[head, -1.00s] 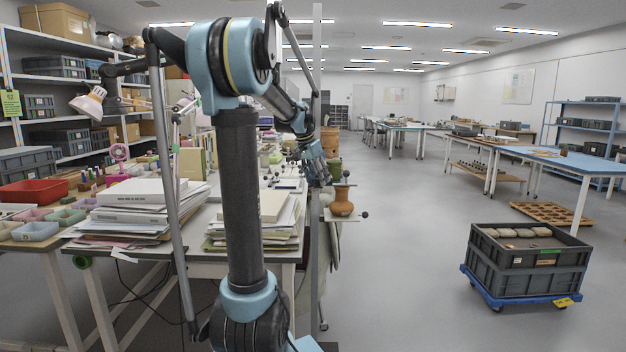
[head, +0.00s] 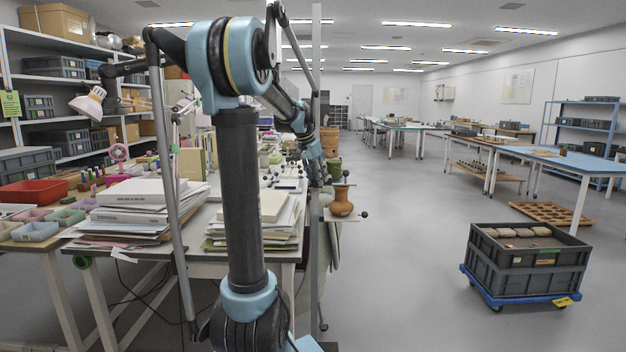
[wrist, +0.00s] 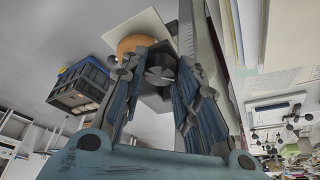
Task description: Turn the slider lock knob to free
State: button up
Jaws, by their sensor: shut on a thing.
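The dark lobed slider lock knob (wrist: 159,74) shows in the wrist view between the fingers of my gripper (wrist: 157,92), which is shut on it. A dark block sits right behind the knob, beside a grey upright post (wrist: 203,45) with scale marks. In the head view my gripper (head: 323,174) is at the post (head: 316,120), and the knob is hidden there. I cannot tell which way the knob is turned.
An orange-brown pot (head: 342,204) stands on a small white plate (head: 333,216) close to my gripper. Left of the post is a table with paper stacks (head: 262,225). A grey crate (head: 525,268) stands on a blue dolly to the right. The floor between is clear.

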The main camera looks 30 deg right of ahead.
jog(key=shift+o, duration=0.2)
jog(key=shift+w+a, duration=0.1)
jog(key=shift+w, duration=0.2)
jog(key=n, duration=0.2)
jog(key=n+t, duration=0.1)
jog(key=n, duration=0.1)
jog(key=shift+s+t+y, duration=0.15)
jog(key=shift+t+y, duration=0.15)
jog(key=shift+n+t+y, duration=0.4)
jog(key=shift+n, duration=1.1)
jog(key=o, duration=1)
jog(key=shift+s, duration=0.1)
